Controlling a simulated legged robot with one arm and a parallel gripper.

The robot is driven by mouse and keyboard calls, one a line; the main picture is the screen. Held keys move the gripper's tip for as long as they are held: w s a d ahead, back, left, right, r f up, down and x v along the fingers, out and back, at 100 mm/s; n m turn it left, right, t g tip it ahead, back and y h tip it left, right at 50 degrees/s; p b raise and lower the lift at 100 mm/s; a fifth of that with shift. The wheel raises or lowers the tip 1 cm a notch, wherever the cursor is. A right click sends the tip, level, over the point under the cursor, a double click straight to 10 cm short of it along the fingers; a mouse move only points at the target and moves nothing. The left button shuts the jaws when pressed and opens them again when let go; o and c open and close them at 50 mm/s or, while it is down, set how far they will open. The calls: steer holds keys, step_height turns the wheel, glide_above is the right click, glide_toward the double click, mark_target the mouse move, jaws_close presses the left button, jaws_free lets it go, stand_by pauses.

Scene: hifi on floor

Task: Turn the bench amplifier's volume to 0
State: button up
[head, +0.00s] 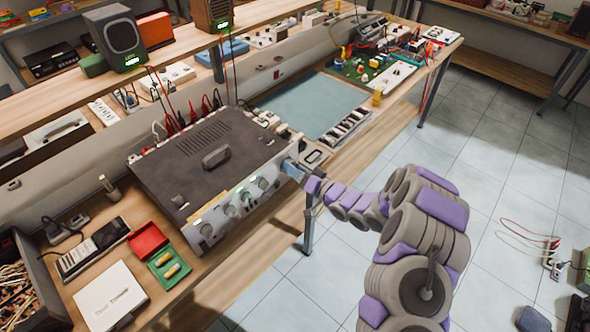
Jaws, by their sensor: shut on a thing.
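The bench amplifier (175,163) is a wide dark box with a handle on top, lying on the wooden bench. Its pale front panel (218,222) faces the lower right and carries several round knobs (246,198) in a row. My gripper (291,170) is at the right end of this panel, touching it, and is shut on a knob there. The gripper's own body hides that knob, so its pointer and marks cannot be read. Labels on the panel are too small to read.
Left of the amplifier are a red tray (147,241), a green tray (168,268) and a white box (110,296). Beyond it lie a blue-green mat (318,103) and a circuit board (362,70). Speakers (115,38) stand on the shelf. Cables lie on the floor at right.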

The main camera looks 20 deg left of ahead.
steer(key=shift+w+d, duration=0.1)
steer(key=n+p, duration=0.2)
steer(key=n, duration=0.5)
steer(key=shift+n, duration=0.3)
steer(key=n+b, duration=0.1)
steer(key=n, duration=0.4)
steer(key=shift+f, duration=0.1)
steer(key=shift+s+n+b, duration=0.2)
steer(key=shift+n+b, duration=0.4)
steer(key=shift+n, duration=0.7)
steer(key=o, duration=1.1)
steer(key=shift+s, duration=0.1)
steer(key=shift+c, duration=0.2)
